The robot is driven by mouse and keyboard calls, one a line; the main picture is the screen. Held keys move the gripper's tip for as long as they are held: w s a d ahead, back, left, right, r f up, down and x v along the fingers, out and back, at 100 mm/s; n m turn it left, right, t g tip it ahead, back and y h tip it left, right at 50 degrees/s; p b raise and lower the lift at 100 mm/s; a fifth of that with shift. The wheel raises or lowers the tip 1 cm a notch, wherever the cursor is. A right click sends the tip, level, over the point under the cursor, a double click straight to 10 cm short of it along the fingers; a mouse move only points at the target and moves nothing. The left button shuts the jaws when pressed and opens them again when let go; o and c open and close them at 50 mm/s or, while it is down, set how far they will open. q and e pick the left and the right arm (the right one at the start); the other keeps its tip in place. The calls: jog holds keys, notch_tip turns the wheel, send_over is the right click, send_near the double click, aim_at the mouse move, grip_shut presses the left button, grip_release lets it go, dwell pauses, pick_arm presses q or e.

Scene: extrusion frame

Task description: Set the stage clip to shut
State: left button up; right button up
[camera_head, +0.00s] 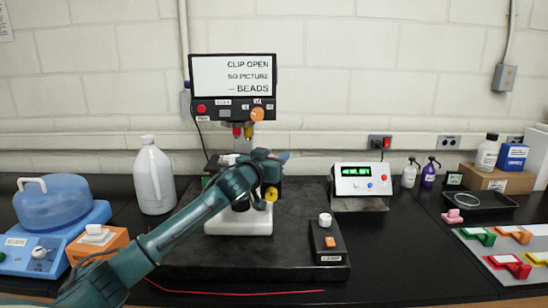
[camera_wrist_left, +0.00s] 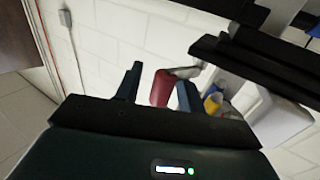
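The microscope (camera_head: 238,222) stands on a dark slab, mostly hidden behind my left arm. Its screen (camera_head: 235,76) reads "CLIP OPEN", "NO PICTURE" and "BEADS". My left gripper (camera_head: 281,157) is at the microscope's stage height; its fingers hardly show in the head view. In the left wrist view the gripper (camera_wrist_left: 159,78) is open, with a red grip (camera_wrist_left: 161,88) on a silver lever between its fingers. This looks like the stage clip's handle. A gap shows on its left side; whether the right finger touches it I cannot tell. My right gripper is out of view.
A yellow and blue cylinder (camera_wrist_left: 212,102) is close to the right finger. A small control box (camera_head: 328,240) sits on the slab's right. A display unit (camera_head: 362,181) stands behind it. A white bottle (camera_head: 153,180) and a blue-lidded device (camera_head: 55,203) stand left.

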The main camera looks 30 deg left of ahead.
pick_arm(q)
grip_shut()
